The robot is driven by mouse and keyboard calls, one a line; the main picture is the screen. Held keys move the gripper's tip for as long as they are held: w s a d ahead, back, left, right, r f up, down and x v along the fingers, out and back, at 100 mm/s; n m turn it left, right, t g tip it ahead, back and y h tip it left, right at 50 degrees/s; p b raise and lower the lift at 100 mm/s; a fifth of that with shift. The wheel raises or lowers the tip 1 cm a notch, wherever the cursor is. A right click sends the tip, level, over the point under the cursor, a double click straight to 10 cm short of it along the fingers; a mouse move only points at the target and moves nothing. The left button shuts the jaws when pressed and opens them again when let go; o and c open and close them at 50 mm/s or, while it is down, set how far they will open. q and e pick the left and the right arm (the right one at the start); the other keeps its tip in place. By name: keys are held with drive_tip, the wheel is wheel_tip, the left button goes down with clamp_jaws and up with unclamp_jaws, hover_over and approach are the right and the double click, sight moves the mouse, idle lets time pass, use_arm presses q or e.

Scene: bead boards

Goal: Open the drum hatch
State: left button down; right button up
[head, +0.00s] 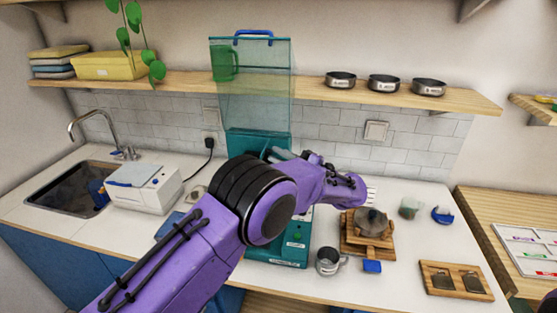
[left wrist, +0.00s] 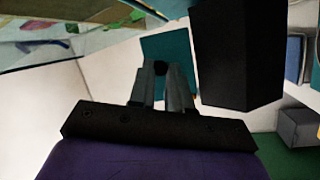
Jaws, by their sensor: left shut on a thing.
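A teal machine (head: 280,250) stands on the counter, largely hidden behind my left arm. A clear teal panel or cover (head: 255,85) rises upright above it, with a blue handle (head: 254,33) at its top edge. I cannot tell which part is the drum hatch or how far it is open. My left gripper (head: 283,153) is by the machine's upper front, well below the blue handle and partly hidden. In the left wrist view its grey fingers (left wrist: 160,85) are closed on a small dark part (left wrist: 160,68). My right gripper is out of view.
A white box-like appliance (head: 145,190) and a sink (head: 70,190) are at the left. A metal cup (head: 328,262), a wooden stand (head: 368,240) and a wooden tray (head: 455,280) are at the right. A shelf (head: 310,91) runs above, behind the panel.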

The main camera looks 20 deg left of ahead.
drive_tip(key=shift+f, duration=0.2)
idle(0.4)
use_arm(q)
drive_tip(key=c, duration=1.1)
unclamp_jaws()
drive_tip(key=shift+w+f, duration=0.1)
drive_tip(key=shift+f, duration=0.05)
drive_tip(key=shift+o, duration=0.2)
